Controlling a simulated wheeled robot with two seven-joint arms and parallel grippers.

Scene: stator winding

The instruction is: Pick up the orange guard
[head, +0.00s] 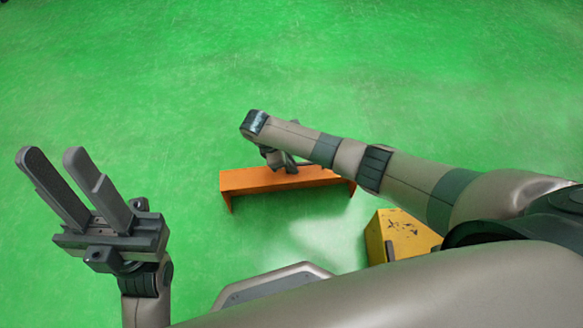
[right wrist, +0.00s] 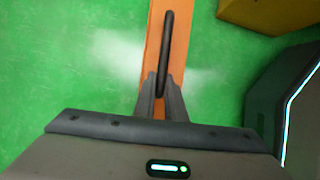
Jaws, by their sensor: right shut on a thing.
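The orange guard (head: 240,181) is a long channel-shaped piece on the green floor, with its ends bent down. A dark handle (right wrist: 166,42) runs along its top in the right wrist view, where part of the orange surface (right wrist: 155,25) shows. My right gripper (right wrist: 162,82) is shut on this handle. In the head view the right gripper (head: 288,165) is above the middle of the guard and partly hidden by my arm. My left gripper (head: 53,158) is open and empty, off to the left, apart from the guard.
A yellow box (head: 398,238) stands on the floor to the lower right of the guard, near its right end. It also shows at the upper right in the right wrist view (right wrist: 265,12). The green floor (head: 300,60) is clear beyond and left of the guard.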

